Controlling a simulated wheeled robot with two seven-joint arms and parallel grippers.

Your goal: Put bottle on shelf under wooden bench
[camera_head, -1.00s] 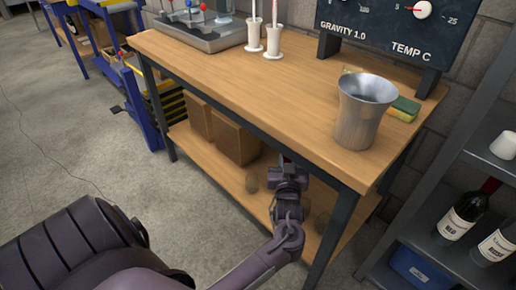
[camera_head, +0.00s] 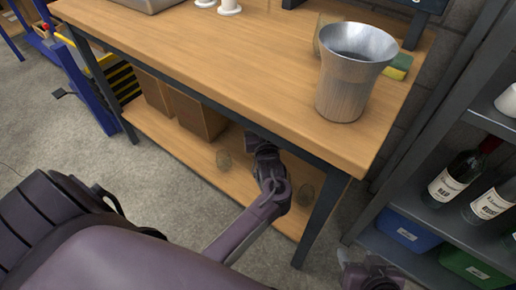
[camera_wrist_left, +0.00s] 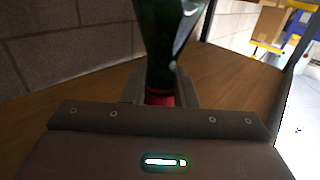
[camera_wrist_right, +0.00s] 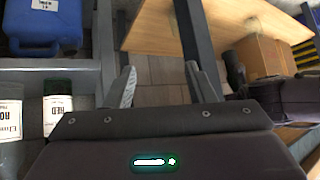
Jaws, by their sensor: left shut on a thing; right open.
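The wooden bench (camera_head: 240,60) has a lower wooden shelf (camera_head: 170,133). My left arm reaches in under the bench top, where its gripper is mostly hidden in the head view. In the left wrist view my left gripper (camera_wrist_left: 162,97) is shut on a dark green bottle (camera_wrist_left: 165,40) at its red neck, with the wooden shelf (camera_wrist_left: 90,95) around it. Whether the bottle touches the shelf I cannot tell. My right gripper (camera_head: 370,278) is low at the bottom edge of the head view. In the right wrist view (camera_wrist_right: 163,88) it is open and empty.
A metal bucket (camera_head: 350,85) stands on the bench top. A grey rack at right holds wine bottles (camera_head: 455,180) and a blue container (camera_head: 405,232). A bench leg (camera_head: 322,218) stands beside my left arm.

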